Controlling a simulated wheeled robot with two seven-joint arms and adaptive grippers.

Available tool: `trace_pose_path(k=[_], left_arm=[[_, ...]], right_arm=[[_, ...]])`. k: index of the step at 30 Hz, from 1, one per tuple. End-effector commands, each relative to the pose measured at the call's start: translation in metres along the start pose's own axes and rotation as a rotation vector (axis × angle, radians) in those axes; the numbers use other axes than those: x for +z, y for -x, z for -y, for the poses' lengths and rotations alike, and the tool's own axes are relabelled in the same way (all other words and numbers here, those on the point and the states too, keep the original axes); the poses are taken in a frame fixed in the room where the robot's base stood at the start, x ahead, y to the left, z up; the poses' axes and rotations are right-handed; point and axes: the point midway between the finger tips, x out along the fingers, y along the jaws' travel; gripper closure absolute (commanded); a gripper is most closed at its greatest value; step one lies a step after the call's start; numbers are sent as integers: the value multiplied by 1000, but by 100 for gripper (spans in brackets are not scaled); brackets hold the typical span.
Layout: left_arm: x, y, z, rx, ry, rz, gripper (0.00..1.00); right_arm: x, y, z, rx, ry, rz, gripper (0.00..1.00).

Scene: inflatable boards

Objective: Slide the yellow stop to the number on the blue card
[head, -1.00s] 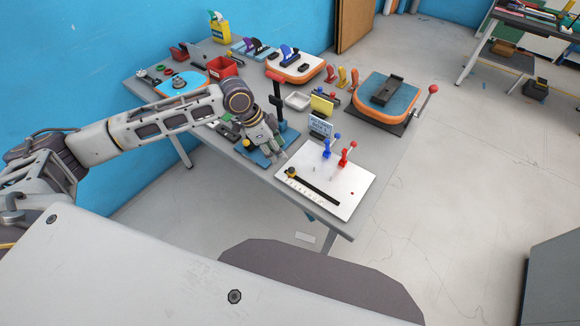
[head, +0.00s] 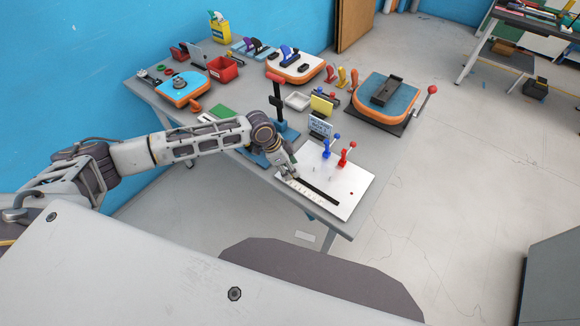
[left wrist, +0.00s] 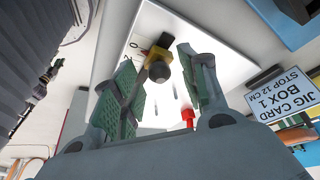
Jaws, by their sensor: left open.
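My left gripper (head: 288,172) is open over the left end of the black slot (head: 320,191) on the white board (head: 352,178). In the left wrist view its green-padded fingers (left wrist: 157,72) stand apart on either side of the yellow stop (left wrist: 160,52), which has a black knob. Whether either finger touches the stop, I cannot tell. The gripper hides the stop in the head view. The blue-and-white card (head: 320,125) stands behind the board. My right gripper is out of view.
A blue clamp (head: 326,149) and a red clamp (head: 346,152) stand on the board behind the slot. A black post with a red top (head: 277,100) rises behind my left wrist.

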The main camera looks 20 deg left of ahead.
Motion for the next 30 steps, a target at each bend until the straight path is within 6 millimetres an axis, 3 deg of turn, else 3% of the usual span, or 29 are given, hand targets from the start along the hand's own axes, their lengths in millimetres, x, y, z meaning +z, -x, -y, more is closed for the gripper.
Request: trace_pose_path(k=[11, 21, 30], left_arm=[[0, -3, 0, 0, 0, 0, 58], [0, -3, 0, 0, 0, 0, 100], [-1, -3, 1, 0, 0, 0, 100]], right_arm=[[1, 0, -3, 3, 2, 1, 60], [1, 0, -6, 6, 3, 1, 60], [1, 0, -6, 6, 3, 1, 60]])
